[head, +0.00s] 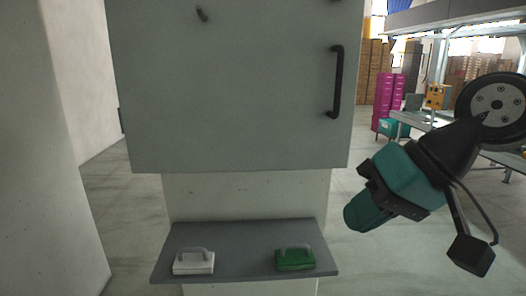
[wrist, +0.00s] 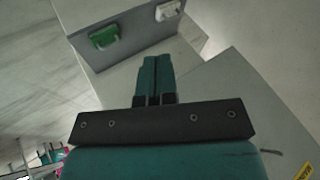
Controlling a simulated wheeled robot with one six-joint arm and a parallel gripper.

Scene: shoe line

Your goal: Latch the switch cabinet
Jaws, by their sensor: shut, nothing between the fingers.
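The grey switch cabinet (head: 230,90) fills the upper middle of the head view. Its front looks closed, but I cannot tell whether it is latched. A black bar handle (head: 337,82) stands upright near its right edge. My gripper (head: 357,218) is to the right of the cabinet's lower right corner, pointing down and left, apart from the handle. In the wrist view its teal fingers (wrist: 152,75) are together and empty. A grey cabinet panel (wrist: 225,105) shows at the right there.
Below the cabinet, a grey shelf (head: 243,238) bears a white handled block (head: 193,263) and a green handled block (head: 295,260). A pale wall (head: 55,150) stands at the left. Magenta lockers (head: 389,100) and a workbench are behind at the right. Floor shows beside the cabinet.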

